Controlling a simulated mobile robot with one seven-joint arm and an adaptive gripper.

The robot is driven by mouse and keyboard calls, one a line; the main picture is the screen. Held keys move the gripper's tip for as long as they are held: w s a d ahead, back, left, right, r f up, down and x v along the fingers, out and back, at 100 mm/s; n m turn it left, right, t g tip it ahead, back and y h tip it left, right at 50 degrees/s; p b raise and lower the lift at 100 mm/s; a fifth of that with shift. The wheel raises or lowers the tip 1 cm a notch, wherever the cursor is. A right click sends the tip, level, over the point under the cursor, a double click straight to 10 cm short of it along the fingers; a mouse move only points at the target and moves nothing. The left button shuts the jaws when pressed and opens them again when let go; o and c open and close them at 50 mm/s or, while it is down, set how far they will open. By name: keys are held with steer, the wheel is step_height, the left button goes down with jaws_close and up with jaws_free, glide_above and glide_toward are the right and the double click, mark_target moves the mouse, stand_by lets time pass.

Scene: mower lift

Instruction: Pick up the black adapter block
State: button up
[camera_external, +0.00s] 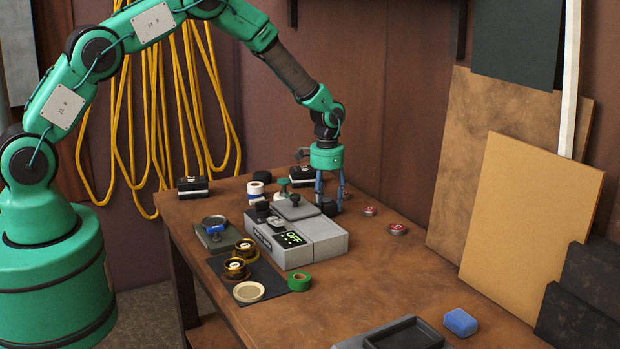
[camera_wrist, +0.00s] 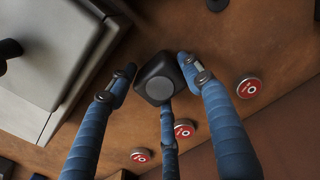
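The black adapter block (camera_wrist: 158,78) is a dark, rounded cube with a grey round face, seen between my fingers in the wrist view. In the external view the block (camera_external: 328,208) stands on the table at the back right corner of the grey machine. My gripper (camera_wrist: 157,68) has three blue fingers, spread around the block, with small gaps at the left and right tips. The third finger points at its near side; contact there cannot be told. In the external view my gripper (camera_external: 331,194) points straight down over the block.
The grey machine (camera_external: 322,237) with a green "OFF" display stands close to the left of the block. Red-and-white round tins (camera_external: 397,229) lie to the right. Tape rolls, brass pieces and a green ring (camera_external: 299,281) lie nearby. The table's right middle (camera_external: 400,270) is clear; a blue block (camera_external: 460,322) lies in front.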

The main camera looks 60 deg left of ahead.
mark_target(326, 200)
steer(key=c, duration=0.6)
steer(key=shift+c, duration=0.3)
steer(key=shift+r, duration=5)
